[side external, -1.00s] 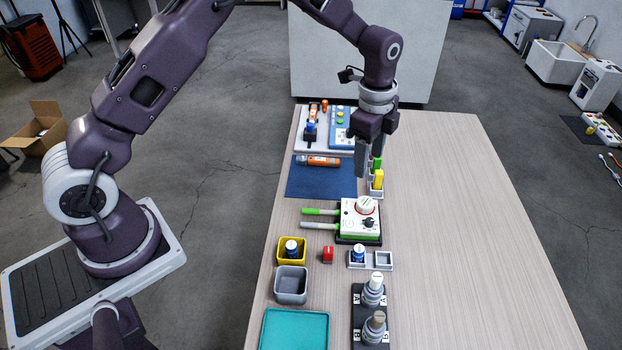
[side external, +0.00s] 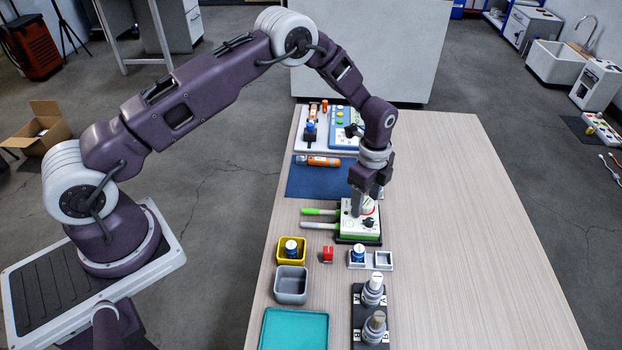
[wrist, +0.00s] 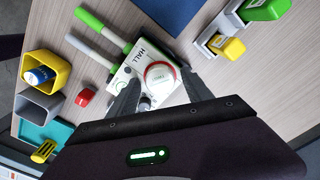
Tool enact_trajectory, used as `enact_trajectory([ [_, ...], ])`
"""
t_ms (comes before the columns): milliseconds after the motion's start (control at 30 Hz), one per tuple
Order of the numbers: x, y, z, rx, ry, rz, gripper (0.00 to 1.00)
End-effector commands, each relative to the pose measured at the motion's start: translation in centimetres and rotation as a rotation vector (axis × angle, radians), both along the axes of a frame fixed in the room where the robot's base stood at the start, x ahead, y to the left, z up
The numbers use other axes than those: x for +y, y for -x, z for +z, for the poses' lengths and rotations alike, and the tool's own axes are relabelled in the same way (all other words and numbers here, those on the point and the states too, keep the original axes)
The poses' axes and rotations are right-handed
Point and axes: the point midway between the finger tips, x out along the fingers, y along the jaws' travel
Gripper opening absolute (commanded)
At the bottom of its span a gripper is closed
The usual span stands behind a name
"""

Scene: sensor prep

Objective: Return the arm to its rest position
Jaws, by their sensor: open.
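My gripper (side external: 363,205) is low over the white box marked HALL (wrist: 136,62), which is on the table (side external: 460,220) and also shows in the side view (side external: 349,231). In the wrist view my gripper's fingers (wrist: 160,92) are apart, one on each side of the box's round white knob with a red ring (wrist: 160,76). I cannot tell whether they touch the knob or box. No object shows held between them. In the side view the fingers hide part of the knob.
A green-handled probe (side external: 318,211) and a grey one (side external: 318,226) extend left of the box. A yellow bin (side external: 281,256), grey bin (side external: 290,291), red block (side external: 328,254) and teal tray (side external: 270,330) stand nearer the camera. The table's right side is clear.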

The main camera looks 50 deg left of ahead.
Motion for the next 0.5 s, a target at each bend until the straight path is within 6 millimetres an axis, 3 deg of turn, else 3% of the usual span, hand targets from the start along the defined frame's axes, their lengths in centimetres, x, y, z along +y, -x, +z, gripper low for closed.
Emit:
enact_trajectory([
  [333, -0.03, 0.00, 0.08, 0.000, 0.001, 0.001, 0.58],
  [500, -0.02, 0.01, 0.09, 0.000, 0.001, 0.001, 0.25],
])
